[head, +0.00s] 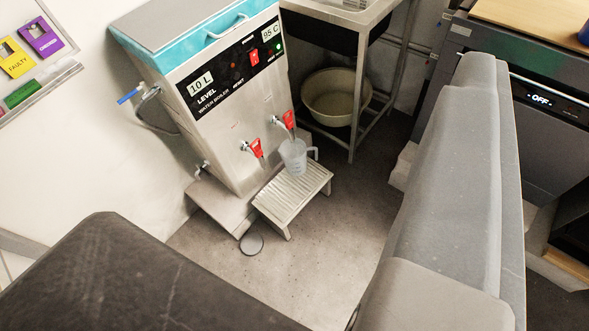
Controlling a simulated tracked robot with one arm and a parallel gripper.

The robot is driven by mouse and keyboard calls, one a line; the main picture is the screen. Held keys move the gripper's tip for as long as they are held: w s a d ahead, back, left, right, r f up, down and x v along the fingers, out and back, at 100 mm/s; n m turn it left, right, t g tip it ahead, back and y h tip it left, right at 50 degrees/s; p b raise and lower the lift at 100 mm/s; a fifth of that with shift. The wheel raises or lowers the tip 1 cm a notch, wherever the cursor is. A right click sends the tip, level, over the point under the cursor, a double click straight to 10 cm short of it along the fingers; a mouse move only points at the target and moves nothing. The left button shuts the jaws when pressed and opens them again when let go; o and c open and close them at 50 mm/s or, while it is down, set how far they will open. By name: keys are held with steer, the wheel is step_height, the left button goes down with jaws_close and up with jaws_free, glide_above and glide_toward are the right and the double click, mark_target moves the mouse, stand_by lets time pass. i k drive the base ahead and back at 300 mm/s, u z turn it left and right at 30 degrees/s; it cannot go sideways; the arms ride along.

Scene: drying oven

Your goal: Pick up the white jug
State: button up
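The white jug (294,157) is small, pale and translucent, with its handle on the right. It stands upright on the slatted metal stand (277,206) in front of the water boiler (222,95). It is just below the right one of two red-handled taps (289,120), and its far side is hidden. My gripper's fingers do not show. A large grey part, which looks like my own arm, fills the right foreground, well apart from the jug.
A metal sink table (345,18) with a cream basin (335,98) beneath stands behind right. A dark unit reading OFF (541,99) is at the right. A round grey disc (252,244) lies on the floor. A dark surface blocks the lower left.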

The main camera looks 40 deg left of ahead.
mark_target(293, 156)
steer(key=k, duration=1.05)
steer(key=u, duration=0.45)
steer(key=i, duration=0.95)
steer(key=u, duration=0.35)
steer(key=i, duration=1.55)
steer(key=z, duration=0.45)
